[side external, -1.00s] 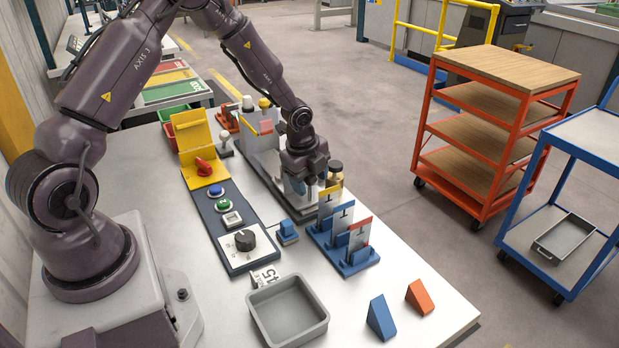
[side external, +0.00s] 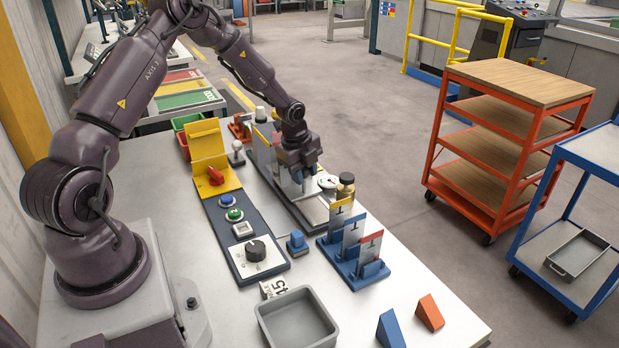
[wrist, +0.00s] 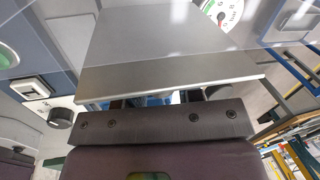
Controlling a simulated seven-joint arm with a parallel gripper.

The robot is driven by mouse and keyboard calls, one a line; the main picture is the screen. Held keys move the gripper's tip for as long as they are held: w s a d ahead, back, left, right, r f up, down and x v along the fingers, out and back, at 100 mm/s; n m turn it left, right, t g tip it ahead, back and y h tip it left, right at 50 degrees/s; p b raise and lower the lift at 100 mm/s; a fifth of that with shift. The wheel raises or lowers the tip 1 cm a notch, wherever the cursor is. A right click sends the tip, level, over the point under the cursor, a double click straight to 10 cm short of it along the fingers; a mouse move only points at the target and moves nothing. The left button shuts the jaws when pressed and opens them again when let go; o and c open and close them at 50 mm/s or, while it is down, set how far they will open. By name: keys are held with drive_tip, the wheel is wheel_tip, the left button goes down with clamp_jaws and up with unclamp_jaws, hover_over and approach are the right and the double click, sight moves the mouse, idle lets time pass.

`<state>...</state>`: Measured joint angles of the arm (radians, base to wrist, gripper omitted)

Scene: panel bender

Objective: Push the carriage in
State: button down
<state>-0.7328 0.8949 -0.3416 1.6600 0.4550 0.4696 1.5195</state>
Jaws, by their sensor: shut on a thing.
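The panel bender (side external: 300,200) is a long grey unit lying along the table behind the control panel, with an upright block at its far end. My gripper (side external: 303,178) is low over the middle of the unit and shut on the carriage (side external: 295,187), a grey part largely hidden by the gripper. In the wrist view a flat grey metal plate (wrist: 165,50) fills the space ahead of my gripper (wrist: 155,100). Small blue parts show below its edge; the grip itself is mostly hidden.
The control panel (side external: 235,225) with knob and buttons lies to the left. A pressure gauge (side external: 328,182) and a dark bottle (side external: 346,187) stand right of the gripper.

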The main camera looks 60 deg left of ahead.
drive_tip(key=c, duration=0.8)
unclamp_jaws()
drive_tip(key=shift+s+d+r, duration=0.1)
drive_tip(key=shift+s+r, duration=0.3)
drive_tip(key=shift+r, duration=1.75)
drive_tip(key=shift+s+d+r, duration=0.1)
drive_tip(key=shift+s+r, duration=0.3)
drive_tip(key=shift+r, duration=1.7)
drive_tip(key=shift+s+d+r, duration=0.1)
drive_tip(key=shift+s+r, duration=0.3)
drive_tip(key=shift+r, duration=1.75)
drive_tip(key=shift+c, duration=0.3)
